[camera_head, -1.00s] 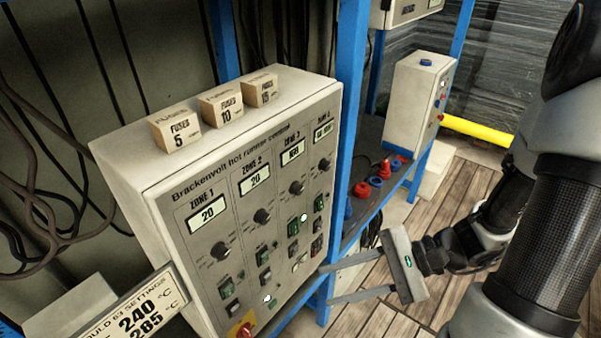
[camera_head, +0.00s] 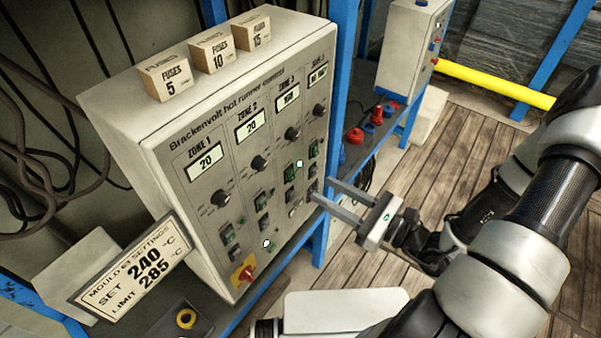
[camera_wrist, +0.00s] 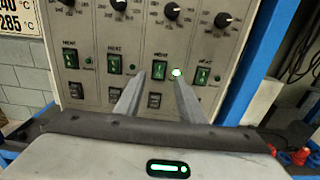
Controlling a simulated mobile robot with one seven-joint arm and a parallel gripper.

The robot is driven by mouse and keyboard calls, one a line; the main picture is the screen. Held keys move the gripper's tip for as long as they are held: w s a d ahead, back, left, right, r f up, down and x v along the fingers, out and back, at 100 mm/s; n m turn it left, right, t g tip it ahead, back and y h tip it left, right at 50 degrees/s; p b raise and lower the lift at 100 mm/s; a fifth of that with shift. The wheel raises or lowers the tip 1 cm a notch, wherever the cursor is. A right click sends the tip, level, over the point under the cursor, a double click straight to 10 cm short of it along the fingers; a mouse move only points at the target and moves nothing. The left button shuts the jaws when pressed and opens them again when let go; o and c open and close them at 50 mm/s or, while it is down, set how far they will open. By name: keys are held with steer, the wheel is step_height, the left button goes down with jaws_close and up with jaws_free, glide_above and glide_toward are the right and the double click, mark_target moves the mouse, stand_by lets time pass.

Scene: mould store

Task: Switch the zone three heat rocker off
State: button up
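The zone three heat rocker (camera_head: 290,173) is a green switch in the third column of the controller's front panel (camera_head: 207,225). It also shows in the wrist view (camera_wrist: 159,70), below its knob, with a bright lit lamp (camera_wrist: 176,72) close on its right. I cannot tell which way the rocker is tipped. My gripper (camera_head: 322,190) is open and empty, its two fingers pointing at the lower right of the panel. In the wrist view the fingers (camera_wrist: 159,79) stand on either side of the zone three column. Contact with the panel is not visible.
Similar heat rockers sit in neighbouring columns, zone two (camera_wrist: 115,66) and zone four (camera_wrist: 203,75). A red and yellow main switch (camera_head: 243,274) is low on the panel. Fuse boxes (camera_head: 212,53) stand on top. A blue post (camera_head: 343,100) rises beside the cabinet's right edge.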

mark_target(291, 171)
steer(key=p+x, duration=0.1)
steer(key=x, duration=0.7)
steer(key=shift+w+a, duration=0.25)
steer(key=shift+a, duration=0.1)
